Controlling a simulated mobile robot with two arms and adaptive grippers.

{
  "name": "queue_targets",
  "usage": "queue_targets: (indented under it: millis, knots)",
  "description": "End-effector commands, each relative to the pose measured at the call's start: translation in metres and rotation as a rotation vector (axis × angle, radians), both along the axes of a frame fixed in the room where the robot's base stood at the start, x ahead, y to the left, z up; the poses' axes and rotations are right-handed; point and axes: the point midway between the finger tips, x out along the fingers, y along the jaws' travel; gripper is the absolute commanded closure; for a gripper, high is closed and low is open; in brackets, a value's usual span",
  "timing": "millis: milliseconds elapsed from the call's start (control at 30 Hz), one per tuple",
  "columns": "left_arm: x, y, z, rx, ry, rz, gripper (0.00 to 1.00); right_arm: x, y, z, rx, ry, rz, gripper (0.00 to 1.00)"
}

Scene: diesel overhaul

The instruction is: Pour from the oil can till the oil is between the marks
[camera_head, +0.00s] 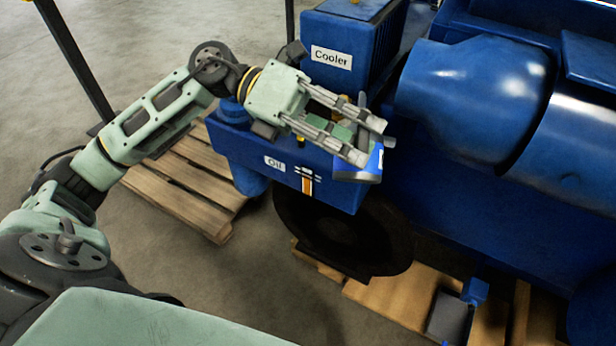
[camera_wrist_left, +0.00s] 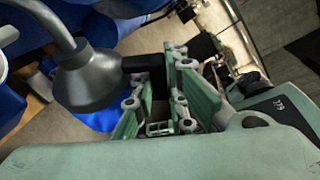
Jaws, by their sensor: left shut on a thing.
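The oil can is held by my left gripper (camera_head: 366,141). In the left wrist view the can shows a grey cone (camera_wrist_left: 86,82) with a bent spout, and its black handle (camera_wrist_left: 147,63) lies between the fingers. In the head view its blue body (camera_head: 372,166) shows beyond the fingertips, partly hidden by them. The blue oil tank (camera_head: 240,152), labelled "Oil", is below the gripper. Its sight gauge (camera_head: 307,184) shows an amber column with pale marks beside its upper part; the exact level is too small to read. No oil stream is visible. My right gripper is out of view.
A blue cooler (camera_head: 345,57) stands behind the gripper, and the large blue engine (camera_head: 475,100) is close on the right. Wooden pallets (camera_head: 185,190) lie below. A dark round wheel (camera_head: 345,235) is under the tank. Open floor (camera_head: 190,270) is at the left.

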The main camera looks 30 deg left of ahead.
Motion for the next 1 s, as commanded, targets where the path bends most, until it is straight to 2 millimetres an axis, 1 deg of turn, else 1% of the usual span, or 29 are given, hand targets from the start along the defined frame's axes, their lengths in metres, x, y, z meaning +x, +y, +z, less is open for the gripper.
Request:
queue_targets:
  millis: [33,500,600,867,1000]
  knots:
    - [0.0,0.0,0.013,-0.002,-0.004,0.0,1.0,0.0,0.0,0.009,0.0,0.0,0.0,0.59]
    - [0.0,0.0,0.066,-0.001,-0.003,0.001,1.0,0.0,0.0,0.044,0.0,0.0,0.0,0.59]
    - [0.0,0.0,0.071,0.0,-0.003,0.0,1.0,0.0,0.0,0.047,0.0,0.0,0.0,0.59]
    - [0.0,0.0,0.069,-0.001,-0.002,0.0,1.0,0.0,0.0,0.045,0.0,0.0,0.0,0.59]
    - [-0.008,-0.003,0.067,0.0,-0.002,0.0,1.0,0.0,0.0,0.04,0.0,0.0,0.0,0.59]
